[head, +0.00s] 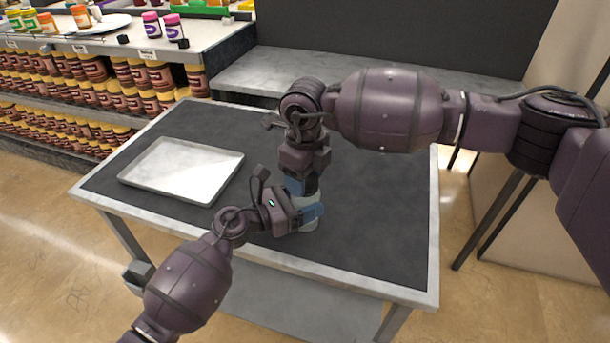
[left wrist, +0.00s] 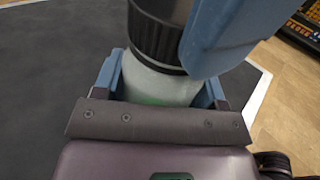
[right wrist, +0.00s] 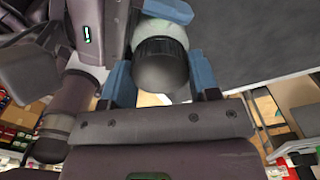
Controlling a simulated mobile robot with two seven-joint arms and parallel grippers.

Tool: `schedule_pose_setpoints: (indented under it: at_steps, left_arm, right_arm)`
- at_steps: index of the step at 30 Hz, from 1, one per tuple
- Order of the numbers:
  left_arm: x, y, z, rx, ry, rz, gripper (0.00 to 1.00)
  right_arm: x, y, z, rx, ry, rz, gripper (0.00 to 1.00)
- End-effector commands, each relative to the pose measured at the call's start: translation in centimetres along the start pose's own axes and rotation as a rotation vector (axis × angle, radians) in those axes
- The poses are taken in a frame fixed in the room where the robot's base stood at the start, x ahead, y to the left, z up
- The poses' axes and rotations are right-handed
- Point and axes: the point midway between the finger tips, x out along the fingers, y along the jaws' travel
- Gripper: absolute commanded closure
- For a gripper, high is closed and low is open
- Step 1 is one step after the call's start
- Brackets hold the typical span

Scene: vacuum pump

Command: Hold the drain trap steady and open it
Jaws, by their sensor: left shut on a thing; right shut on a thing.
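The drain trap stands on the dark table top, with a pale, translucent body (left wrist: 158,82) and a black ribbed cap (left wrist: 157,35) on top. In the head view only a bit of the pale body (head: 310,224) shows; the grippers hide the rest. My left gripper (head: 306,214) comes in low from the side, its blue fingers shut around the pale body. My right gripper (head: 301,187) points down from above, shut on the black cap, which also shows between its blue fingers in the right wrist view (right wrist: 161,66). The cap sits on the body; I see no gap between them.
An empty silver tray (head: 182,170) lies on the table's left part. The table top (head: 385,215) is bare to the right. A shelf with many jars (head: 95,85) stands behind at the left. A grey bench (head: 245,75) stands behind the table.

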Motion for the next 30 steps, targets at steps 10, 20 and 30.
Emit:
schedule_pose_setpoints:
  at_steps: [10, 20, 30]
  left_arm:
    - [0.0, -0.01, -0.07, -0.001, 0.001, 0.0, 1.0]
    - [0.0, -0.01, -0.07, -0.001, 0.001, 0.0, 1.0]
    - [0.0, -0.01, -0.07, -0.001, 0.001, 0.0, 1.0]
  right_arm:
    - [-0.03, 0.06, -0.01, -0.508, 0.001, 0.001, 0.73]
    - [-0.05, 0.07, -0.01, -0.994, 0.0, 0.0, 0.73]
    - [-0.1, 0.08, -0.03, -1.492, 0.0, 0.0, 0.73]
